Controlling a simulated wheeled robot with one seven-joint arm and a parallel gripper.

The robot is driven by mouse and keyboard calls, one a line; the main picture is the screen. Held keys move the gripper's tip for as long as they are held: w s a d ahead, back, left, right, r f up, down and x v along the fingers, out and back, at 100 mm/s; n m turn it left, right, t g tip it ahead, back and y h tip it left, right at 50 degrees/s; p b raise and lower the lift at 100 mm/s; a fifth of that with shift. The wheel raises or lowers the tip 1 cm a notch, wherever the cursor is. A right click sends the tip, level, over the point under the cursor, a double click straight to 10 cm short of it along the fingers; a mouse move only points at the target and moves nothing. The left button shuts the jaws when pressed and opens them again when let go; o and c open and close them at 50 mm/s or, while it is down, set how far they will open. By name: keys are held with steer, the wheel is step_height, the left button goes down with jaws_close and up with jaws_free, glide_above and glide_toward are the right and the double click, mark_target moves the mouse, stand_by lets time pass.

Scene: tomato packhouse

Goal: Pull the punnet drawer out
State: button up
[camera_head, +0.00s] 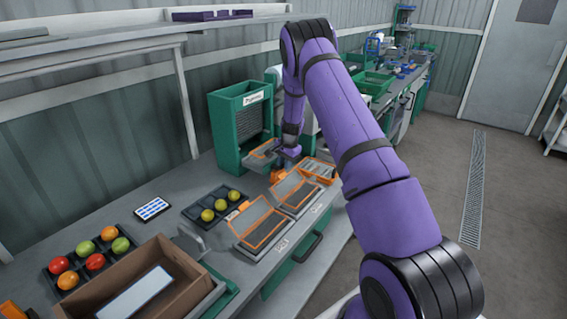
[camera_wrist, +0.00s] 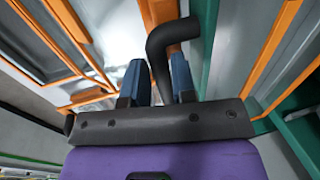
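The green cabinet labelled Punnets (camera_head: 240,120) stands on the bench against the wall in the head view. A grey panel in an orange frame (camera_head: 258,156) juts out low at its front; I cannot tell whether it is the punnet drawer. My gripper (camera_head: 279,170) points down just right of this panel, its tips partly hidden. In the wrist view, the two blue fingers of my gripper (camera_wrist: 159,80) stand on either side of a dark bent bar handle (camera_wrist: 162,55), with no clear gap between bar and fingers. Where the handle meets the drawer is unclear.
Orange-framed trays (camera_head: 243,234) lie along the bench's front. A dark tray with yellow-green tomatoes (camera_head: 192,213), a tray with several mixed tomatoes (camera_head: 48,273) and a cardboard box (camera_head: 173,245) are at left. A black handle (camera_head: 309,248) projects from the bench front. The floor at right is clear.

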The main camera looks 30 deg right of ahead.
steer(key=shift+o, duration=1.3)
step_height(320, 180, up, 11)
steer(key=s, duration=0.2)
steer(key=shift+d+f, duration=0.2)
steer(key=shift+d, duration=0.15)
